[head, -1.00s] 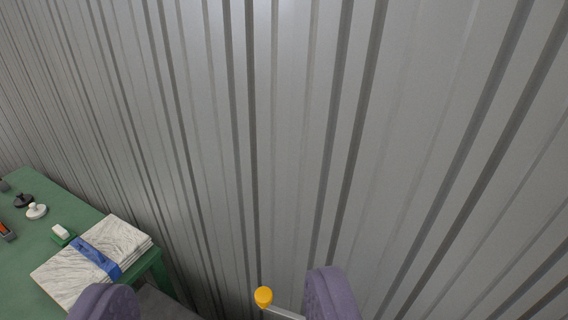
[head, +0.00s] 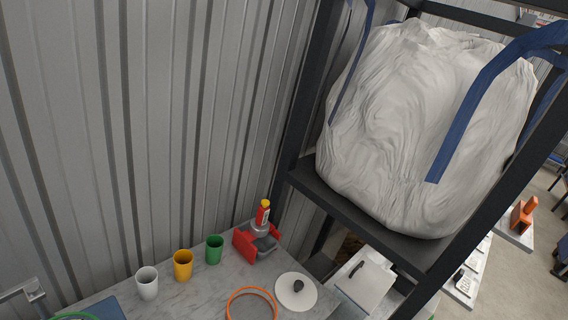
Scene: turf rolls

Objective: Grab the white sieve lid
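An orange ring (head: 230,299), possibly a sieve rim, is just left of the lid and is cut off by the bottom edge. My gripper does not show in this view.
White (head: 147,284), yellow (head: 183,266) and green (head: 214,250) cups stand along the worktop's back. A red clamp-like tool (head: 243,243) stands behind the lid. A dark rack (head: 385,245) holding a big white bag (head: 410,130) rises at right. A corrugated wall (head: 130,140) is behind.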

